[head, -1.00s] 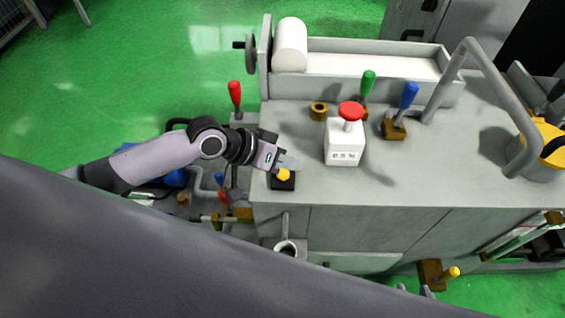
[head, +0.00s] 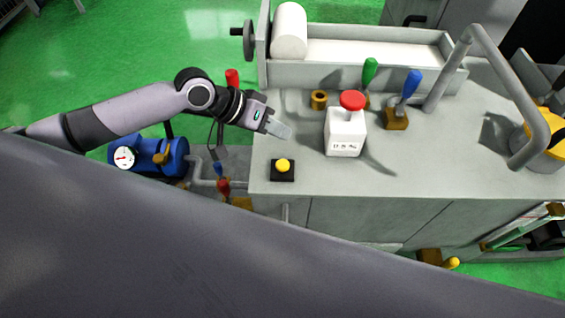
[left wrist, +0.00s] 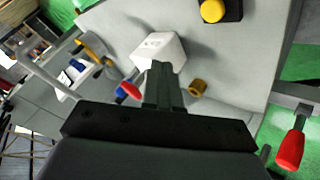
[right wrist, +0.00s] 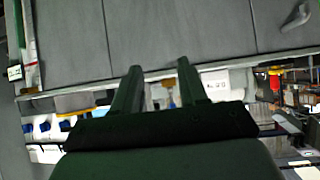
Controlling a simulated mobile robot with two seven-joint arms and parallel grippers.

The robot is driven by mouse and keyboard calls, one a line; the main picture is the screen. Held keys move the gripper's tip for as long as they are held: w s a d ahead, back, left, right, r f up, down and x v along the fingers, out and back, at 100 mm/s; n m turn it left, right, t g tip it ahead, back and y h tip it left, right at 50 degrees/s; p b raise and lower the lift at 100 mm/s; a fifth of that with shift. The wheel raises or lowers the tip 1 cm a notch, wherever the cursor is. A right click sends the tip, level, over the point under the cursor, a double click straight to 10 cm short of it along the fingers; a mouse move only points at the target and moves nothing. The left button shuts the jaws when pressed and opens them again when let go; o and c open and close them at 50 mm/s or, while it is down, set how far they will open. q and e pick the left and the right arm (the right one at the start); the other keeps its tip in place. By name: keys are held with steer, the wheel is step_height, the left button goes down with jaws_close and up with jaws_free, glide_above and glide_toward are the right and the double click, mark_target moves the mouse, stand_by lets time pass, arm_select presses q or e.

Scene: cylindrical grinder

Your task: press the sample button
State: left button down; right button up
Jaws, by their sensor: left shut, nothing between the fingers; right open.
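A round yellow button (head: 283,166) sits on a black base near the machine top's front left corner. It also shows at the top of the left wrist view (left wrist: 212,10).
Green (head: 370,70) and blue (head: 412,84) levers and a brass ring (head: 319,99) stand around the white box. A bent grey pipe (head: 487,65) rises at the right. A red lever (head: 232,78) is close behind my left wrist. The top's front middle is clear.

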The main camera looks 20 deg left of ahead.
arm_select(q)
steer(key=b, duration=0.7)
glide_above(278, 164)
step_height(278, 164, down, 6)
step_height(278, 164, down, 2)
steer(key=shift+f+b, duration=0.1)
steer(key=shift+b, duration=0.2)
steer(key=shift+f, duration=0.1)
stand_by(0.4)
stand_by(0.9)
steer(key=shift+f, duration=0.45)
